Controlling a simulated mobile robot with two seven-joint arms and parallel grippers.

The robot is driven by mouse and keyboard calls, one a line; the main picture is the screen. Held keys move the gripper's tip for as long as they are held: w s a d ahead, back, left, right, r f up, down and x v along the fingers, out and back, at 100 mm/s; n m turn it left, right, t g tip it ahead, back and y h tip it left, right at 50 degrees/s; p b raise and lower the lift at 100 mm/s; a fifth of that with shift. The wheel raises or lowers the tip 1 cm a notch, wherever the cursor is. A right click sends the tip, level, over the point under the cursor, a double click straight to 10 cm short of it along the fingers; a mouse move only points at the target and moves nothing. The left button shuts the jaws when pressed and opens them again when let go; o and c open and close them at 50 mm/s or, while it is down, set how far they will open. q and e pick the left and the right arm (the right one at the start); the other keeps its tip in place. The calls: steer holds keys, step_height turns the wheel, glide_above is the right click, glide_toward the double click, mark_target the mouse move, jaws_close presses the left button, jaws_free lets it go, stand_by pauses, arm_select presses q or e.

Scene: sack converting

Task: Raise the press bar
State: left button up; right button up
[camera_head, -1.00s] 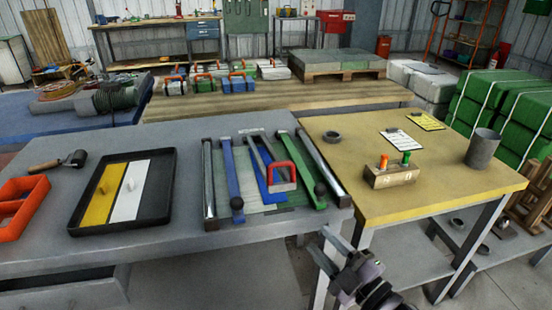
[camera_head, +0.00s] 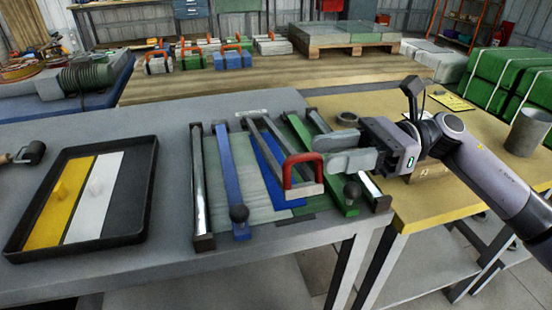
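The press bar (camera_head: 271,147) is a grey two-armed frame with a red handle (camera_head: 303,160) at its front end. It lies low and slanted over a blue strip and a pale green sheet on the grey bench. My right gripper (camera_head: 322,150) comes in from the right, with its pale fingertips just right of the red handle and a gap between the fingers. It appears open and empty. I cannot tell whether a fingertip touches the handle. My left gripper is not in view.
A blue bar (camera_head: 232,182) and a green bar (camera_head: 318,168), both with black knobs, flank the press bar. A black tray (camera_head: 142,192) with yellow and white strips lies left. The yellow table (camera_head: 450,195) adjoins right, partly behind my arm. Bare bench lies behind the tray.

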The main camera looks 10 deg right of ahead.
mark_target(291, 156)
steer(key=a+p, duration=0.1)
steer(key=a, duration=0.6)
steer(key=shift+s+p, duration=0.15)
steer(key=shift+p, duration=0.2)
jaws_close()
